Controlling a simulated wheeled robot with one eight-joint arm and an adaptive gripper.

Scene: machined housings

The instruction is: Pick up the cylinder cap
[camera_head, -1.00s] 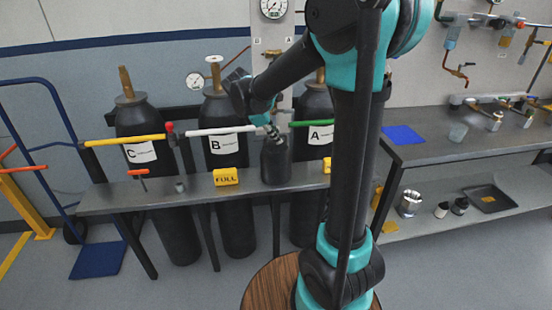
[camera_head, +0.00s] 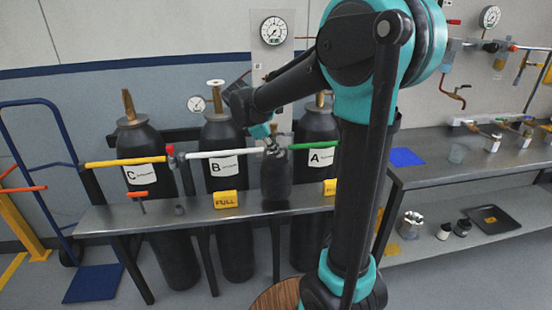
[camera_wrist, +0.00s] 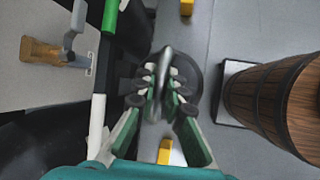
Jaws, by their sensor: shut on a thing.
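The cylinder cap (camera_head: 276,178) is a dark, upright cylindrical piece at the bench, between the B and A cylinders in the head view. My gripper (camera_head: 272,147) comes down on its top from above. In the wrist view my gripper's fingers (camera_wrist: 158,88) are closed on a grey metal ring-like top part, with the dark round cap body (camera_wrist: 185,78) below and behind it. The fingers hide part of the cap. I cannot tell clearly whether its base touches the bench.
The narrow grey bench (camera_head: 110,218) carries a yellow FULL block (camera_head: 226,199). Gas cylinders C (camera_head: 145,190), B (camera_head: 222,140) and A (camera_head: 318,125) stand behind it. A second bench (camera_head: 470,165) is at the right. A wooden barrel-like object (camera_wrist: 275,100) shows in the wrist view.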

